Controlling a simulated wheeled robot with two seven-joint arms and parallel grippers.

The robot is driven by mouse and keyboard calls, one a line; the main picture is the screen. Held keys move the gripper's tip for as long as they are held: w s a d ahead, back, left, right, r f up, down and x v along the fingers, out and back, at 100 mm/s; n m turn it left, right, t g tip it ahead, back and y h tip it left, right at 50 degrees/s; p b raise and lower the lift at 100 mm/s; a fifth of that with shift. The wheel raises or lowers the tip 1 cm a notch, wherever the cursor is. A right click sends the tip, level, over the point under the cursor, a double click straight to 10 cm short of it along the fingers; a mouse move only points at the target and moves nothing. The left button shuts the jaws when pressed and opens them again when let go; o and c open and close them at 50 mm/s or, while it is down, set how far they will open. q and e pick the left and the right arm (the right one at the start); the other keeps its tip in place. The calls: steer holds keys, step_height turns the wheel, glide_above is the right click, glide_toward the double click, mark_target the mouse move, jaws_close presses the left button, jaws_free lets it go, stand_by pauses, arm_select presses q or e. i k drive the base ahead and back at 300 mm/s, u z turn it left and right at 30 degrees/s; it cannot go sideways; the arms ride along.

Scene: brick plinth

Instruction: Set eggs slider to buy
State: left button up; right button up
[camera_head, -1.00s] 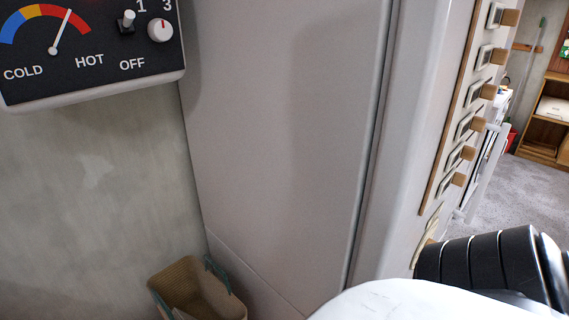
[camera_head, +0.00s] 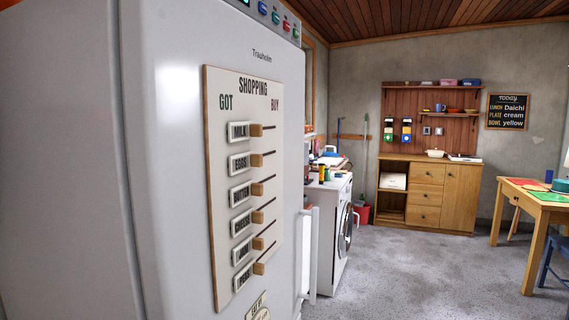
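The eggs label (camera_head: 239,163) is in the second row from the top. The wooden eggs slider (camera_head: 256,160) sits just right of that label. Its dark slot runs on to the right of it, so the slider is toward the GOT side. The milk slider (camera_head: 256,130) above and the several sliders below stand at similar positions. Neither of my grippers is in view.
The white fridge (camera_head: 165,190) fills the left. A washing machine (camera_head: 330,225) with items on top stands behind it. A wooden cabinet (camera_head: 428,190) is at the back and a table (camera_head: 530,205) at the right. The grey floor (camera_head: 400,280) between is clear.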

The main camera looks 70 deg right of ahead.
mark_target(239, 162)
steer(key=z, duration=3.4)
steer(key=k, duration=1.05)
steer(key=u, duration=0.9)
steer(key=i, duration=0.95)
steer(key=u, duration=0.45)
